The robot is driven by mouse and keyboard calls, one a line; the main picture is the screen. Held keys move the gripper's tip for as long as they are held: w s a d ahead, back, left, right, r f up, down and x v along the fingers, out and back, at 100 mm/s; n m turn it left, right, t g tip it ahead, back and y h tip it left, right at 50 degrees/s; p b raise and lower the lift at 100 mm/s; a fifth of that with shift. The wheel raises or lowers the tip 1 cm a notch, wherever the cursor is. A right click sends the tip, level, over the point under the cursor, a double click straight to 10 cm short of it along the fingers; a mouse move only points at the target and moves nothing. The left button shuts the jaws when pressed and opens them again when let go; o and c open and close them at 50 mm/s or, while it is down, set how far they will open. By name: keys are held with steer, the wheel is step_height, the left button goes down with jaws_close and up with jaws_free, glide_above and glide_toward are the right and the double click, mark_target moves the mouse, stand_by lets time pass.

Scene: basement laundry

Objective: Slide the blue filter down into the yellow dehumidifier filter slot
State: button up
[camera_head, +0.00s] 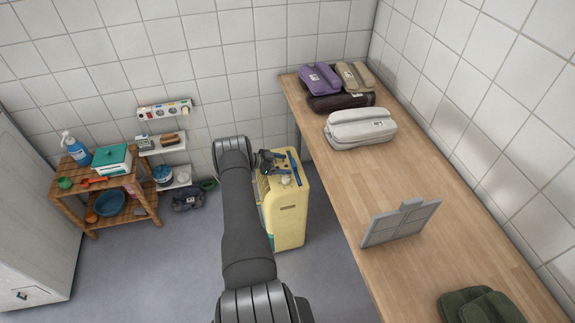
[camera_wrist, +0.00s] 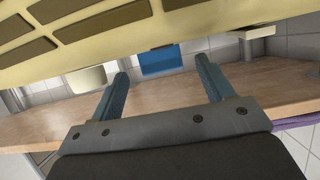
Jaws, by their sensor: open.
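The yellow dehumidifier (camera_head: 290,222) stands on the floor beside the wooden counter. The blue filter (camera_head: 295,170) shows as a thin blue strip at the right of its top; how deep it sits in the slot I cannot tell. My gripper (camera_head: 272,159) is over the dehumidifier's top, left of the blue strip. In the wrist view, the dehumidifier's yellow body (camera_wrist: 95,42) with dark vents fills the top. My open gripper (camera_wrist: 161,70) has its fingers apart, with a blue piece (camera_wrist: 160,61), likely the filter, beyond and between the tips. I see no contact.
The wooden counter (camera_head: 370,180) runs along the right, with a grey tabbed panel (camera_head: 400,223), a pale folded bundle (camera_head: 360,128) and dark green cloths (camera_head: 480,306). A small wooden shelf (camera_head: 105,190) stands at left. Floor left of the dehumidifier is mostly clear.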

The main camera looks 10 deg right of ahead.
steer(key=v, duration=1.4)
steer(key=shift+a+r, duration=0.2)
steer(key=shift+a, duration=0.15)
steer(key=x, duration=1.7)
steer(key=shift+d+f, duration=0.15)
steer(key=shift+f, duration=0.05)
steer(key=shift+r, duration=0.2)
steer(key=shift+f, duration=0.1)
